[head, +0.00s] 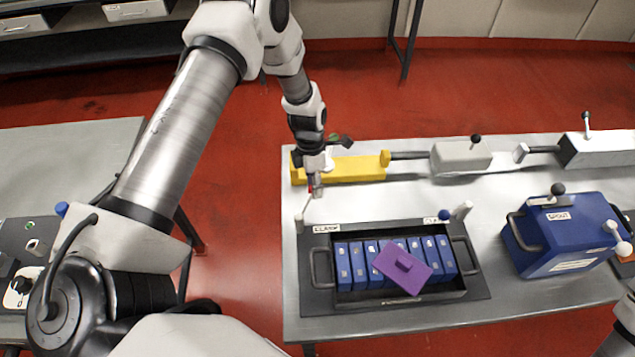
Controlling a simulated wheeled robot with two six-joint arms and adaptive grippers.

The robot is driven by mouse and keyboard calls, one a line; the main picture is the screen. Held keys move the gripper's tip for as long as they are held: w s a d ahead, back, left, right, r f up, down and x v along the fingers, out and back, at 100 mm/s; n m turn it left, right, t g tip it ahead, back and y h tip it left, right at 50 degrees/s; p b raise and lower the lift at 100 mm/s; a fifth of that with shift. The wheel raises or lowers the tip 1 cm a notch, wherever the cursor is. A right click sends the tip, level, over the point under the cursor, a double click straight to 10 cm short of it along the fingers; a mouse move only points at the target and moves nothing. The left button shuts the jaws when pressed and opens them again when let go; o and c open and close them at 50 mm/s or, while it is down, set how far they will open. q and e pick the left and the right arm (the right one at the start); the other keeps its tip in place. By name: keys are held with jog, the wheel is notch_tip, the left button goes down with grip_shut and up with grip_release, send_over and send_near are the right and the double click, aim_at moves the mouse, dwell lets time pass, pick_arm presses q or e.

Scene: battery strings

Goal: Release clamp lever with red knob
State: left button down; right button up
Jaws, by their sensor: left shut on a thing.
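The clamp lever with the red knob (310,188) stands at the back left corner of the black battery tray (322,292), beside a "CLAMP" label. Its pale lever (305,209) rises tilted from the tray's frame. My left gripper (316,188) reaches down from above and is shut on the red knob, which its fingers largely hide. A second clamp lever with a blue knob (445,214) is at the tray's back right corner. The tray holds several blue battery cells (343,266) with a purple block (402,266) lying tilted across them. My right gripper is not in view.
A yellow block (355,169) lies just behind my left gripper. A grey block (461,157) with a black knob and a white block (597,149) stand farther right. A blue box (560,240) labelled "SPOUT" sits right of the tray. Bare tabletop (375,207) shows behind the tray.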

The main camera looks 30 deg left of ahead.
pick_arm(q)
jog(key=shift+s+f, duration=0.15)
jog(key=shift+s, duration=0.05)
jog(key=c, duration=0.9)
grip_release()
jog(key=shift+a, duration=0.1)
jog(key=shift+o, duration=0.6)
jog(key=shift+s+a, duration=0.15)
jog(key=shift+a, duration=0.2)
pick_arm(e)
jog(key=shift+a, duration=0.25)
pick_arm(q)
jog(key=shift+d, duration=0.2)
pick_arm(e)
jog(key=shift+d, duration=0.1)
pick_arm(q)
notch_tip(320, 180, up, 12)
jog(key=w+a, duration=0.1)
jog(key=shift+w+a, duration=0.4)
jog(key=shift+s, duration=0.1)
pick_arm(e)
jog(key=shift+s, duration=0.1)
